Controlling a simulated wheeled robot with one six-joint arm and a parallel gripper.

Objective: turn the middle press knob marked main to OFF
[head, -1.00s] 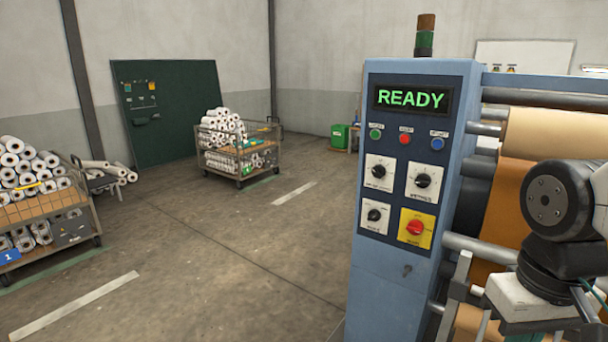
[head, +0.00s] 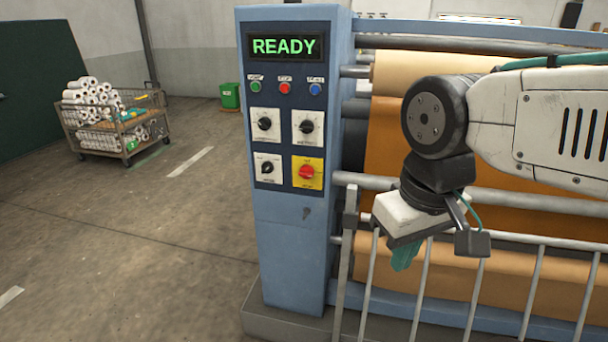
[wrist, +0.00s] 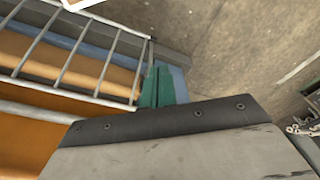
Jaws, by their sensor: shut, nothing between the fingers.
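The blue press cabinet carries a dark control panel (head: 286,198) in the head view. Its display reads READY in green. On it sit black knobs on white plates, upper left (head: 264,124), upper right (head: 307,126) and lower left (head: 267,168). A red knob (head: 306,172) on a yellow plate is at lower right. The labels are too small to read, so I cannot tell which knob is marked main. My gripper (head: 405,256) hangs downward, right of and below the panel, apart from the knobs. Its teal fingers (wrist: 158,86) are shut and empty in the wrist view.
A metal guard rail (head: 425,282) stands in front of the rollers, close to my gripper. Green, red and blue buttons (head: 285,88) sit above the knobs. A cart of white rolls (head: 113,120) stands at the back left.

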